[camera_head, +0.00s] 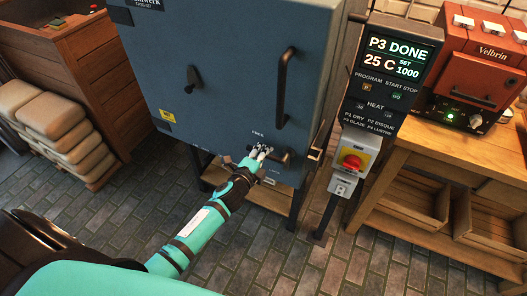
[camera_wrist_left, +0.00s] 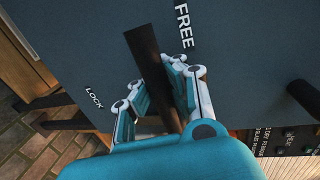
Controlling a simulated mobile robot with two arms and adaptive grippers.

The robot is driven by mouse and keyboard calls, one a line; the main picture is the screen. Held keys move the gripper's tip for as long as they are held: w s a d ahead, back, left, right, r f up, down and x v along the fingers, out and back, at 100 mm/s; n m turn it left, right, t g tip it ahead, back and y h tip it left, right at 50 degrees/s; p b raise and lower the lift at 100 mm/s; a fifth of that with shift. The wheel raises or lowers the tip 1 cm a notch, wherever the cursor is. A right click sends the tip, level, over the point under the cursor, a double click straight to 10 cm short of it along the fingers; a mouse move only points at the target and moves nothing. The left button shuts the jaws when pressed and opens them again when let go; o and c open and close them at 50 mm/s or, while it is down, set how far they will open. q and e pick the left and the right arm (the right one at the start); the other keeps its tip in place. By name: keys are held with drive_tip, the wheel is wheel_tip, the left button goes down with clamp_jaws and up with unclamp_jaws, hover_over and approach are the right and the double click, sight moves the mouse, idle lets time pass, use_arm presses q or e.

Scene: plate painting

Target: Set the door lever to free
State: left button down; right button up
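The door lever (camera_head: 284,157) is a dark bar on the lower front of the blue-grey kiln door (camera_head: 220,90). In the head view it lies roughly level, with the FREE label (camera_head: 257,134) above it. My left gripper (camera_head: 261,151) is at the lever. In the left wrist view the lever (camera_wrist_left: 151,62) runs between the fingers of my left gripper (camera_wrist_left: 157,82), one on each side. How firmly they press cannot be told. The FREE label (camera_wrist_left: 183,25) is at the upper right there and the LOCK label (camera_wrist_left: 94,98) at the left. My right gripper is not in view.
A long dark door handle (camera_head: 285,88) stands out above the lever. A control panel (camera_head: 388,75) and a red stop button (camera_head: 352,162) are to the right. A wooden bench (camera_head: 440,155) holds a red machine (camera_head: 480,65). Stacked bags (camera_head: 55,120) sit at left.

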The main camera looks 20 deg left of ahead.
use_arm(q)
drive_tip(key=shift+d+r, duration=0.15)
drive_tip(key=shift+d, duration=0.1)
drive_tip(key=c, duration=1.2)
unclamp_jaws()
drive_tip(key=shift+d, duration=0.1)
drive_tip(key=shift+a, duration=0.2)
drive_tip(key=shift+s, duration=0.25)
drive_tip(key=s+r, duration=0.2)
drive_tip(key=s, duration=0.9)
drive_tip(key=shift+s+a+r, duration=0.15)
